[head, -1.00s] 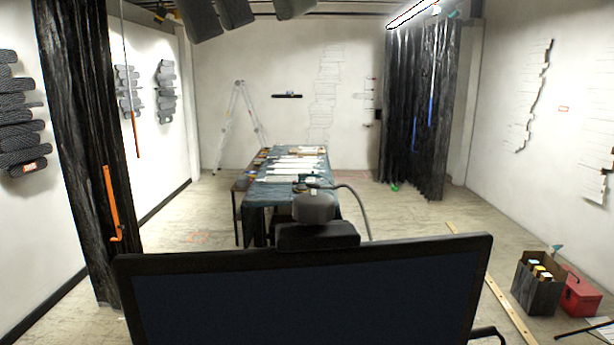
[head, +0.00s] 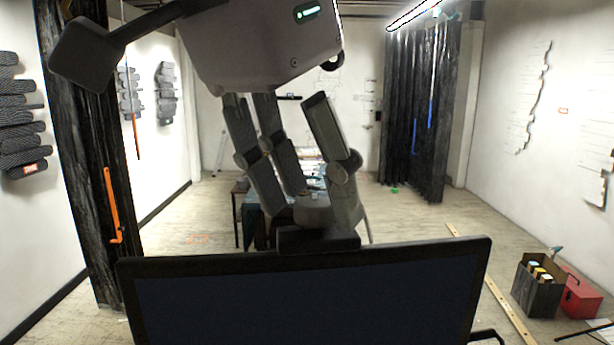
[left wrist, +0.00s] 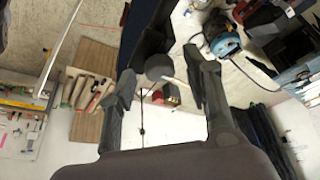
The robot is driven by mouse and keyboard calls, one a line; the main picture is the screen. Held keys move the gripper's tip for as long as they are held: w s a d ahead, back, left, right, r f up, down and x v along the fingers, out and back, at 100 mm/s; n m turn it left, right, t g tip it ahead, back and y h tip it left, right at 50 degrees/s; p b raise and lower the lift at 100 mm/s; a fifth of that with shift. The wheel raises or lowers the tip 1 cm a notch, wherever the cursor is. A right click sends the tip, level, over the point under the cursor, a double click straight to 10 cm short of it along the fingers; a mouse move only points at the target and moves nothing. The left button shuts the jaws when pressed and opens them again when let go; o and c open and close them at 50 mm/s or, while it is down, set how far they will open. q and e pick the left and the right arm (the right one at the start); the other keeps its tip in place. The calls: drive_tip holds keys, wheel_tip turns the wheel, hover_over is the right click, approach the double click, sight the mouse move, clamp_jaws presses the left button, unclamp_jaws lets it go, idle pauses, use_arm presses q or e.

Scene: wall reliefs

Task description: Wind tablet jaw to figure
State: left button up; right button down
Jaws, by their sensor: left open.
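My left gripper (head: 312,190) hangs into the head view from the top, with its fingers pointing down and spread apart. I cannot make out a tablet jaw or a figure for sure. The wide dark screen (head: 305,295) fills the bottom of the head view and may be mine. My right gripper is not in view.
A cloth-covered table (head: 254,222) stands behind the gripper, mostly hidden. An orange crank (head: 112,205) hangs by the left dark curtain. Grey reliefs (head: 22,120) are on the left wall. A black box (head: 537,290) and red toolbox (head: 580,297) stand on the floor at right.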

use_arm(q)
clamp_jaws()
idle(0.5)
drive_tip(key=shift+m, duration=0.4)
drive_tip(key=m+g+h, duration=0.1)
drive_tip(key=m, duration=0.2)
drive_tip(key=shift+w, duration=0.2)
drive_tip(key=m+g, duration=0.2)
drive_tip(key=m, duration=0.2)
drive_tip(key=shift+w+a+m, duration=0.1)
drive_tip(key=shift+w+m, duration=0.05)
drive_tip(key=shift+m, duration=0.25)
drive_tip(key=m+g, duration=0.1)
drive_tip(key=m, duration=0.3)
drive_tip(key=shift+w+g, duration=0.15)
drive_tip(key=shift+g, duration=0.25)
drive_tip(key=shift+w+m+g+y, duration=0.1)
drive_tip(key=shift+m+g+y, duration=0.4)
drive_tip(key=shift+m, duration=1.6)
